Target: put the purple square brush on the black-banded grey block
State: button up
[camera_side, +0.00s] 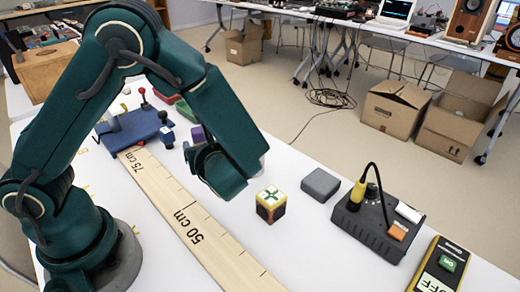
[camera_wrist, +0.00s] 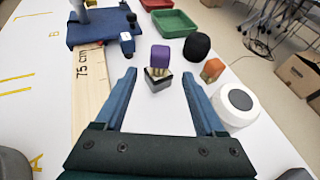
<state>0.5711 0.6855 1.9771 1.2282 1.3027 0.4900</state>
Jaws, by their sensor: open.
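The purple square brush (camera_wrist: 160,54) stands upright with its bristles down in the wrist view. It appears to rest on top of the black-banded grey block (camera_wrist: 158,85). My gripper (camera_wrist: 159,76) is open, with one finger on each side of the block and brush and a gap to both. In the side view, the purple brush (camera_side: 198,134) shows just behind my gripper (camera_side: 190,153), which hides the block there.
An orange brush (camera_wrist: 212,69), a black rounded object (camera_wrist: 197,45) and a white round object (camera_wrist: 237,104) stand to the right. A wooden ruler (camera_wrist: 91,88) lies left, near a blue device (camera_wrist: 98,27). A green tray (camera_wrist: 174,23) is behind. A grey block (camera_side: 321,185) lies farther right.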

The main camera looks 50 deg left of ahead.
jog(key=s+d+r+n+g+h, duration=0.2)
jog(key=s+r+n+g+h, duration=0.15)
jog(key=s+n+h, duration=0.45)
jog(key=s+d+r+n+t+h, duration=0.3)
jog(key=d+n, duration=0.3)
jog(key=n, duration=0.8)
jog(key=shift+d+r+t+h, duration=0.2)
jog(key=shift+r+t+h, duration=0.35)
jog(key=shift+r+h, duration=0.25)
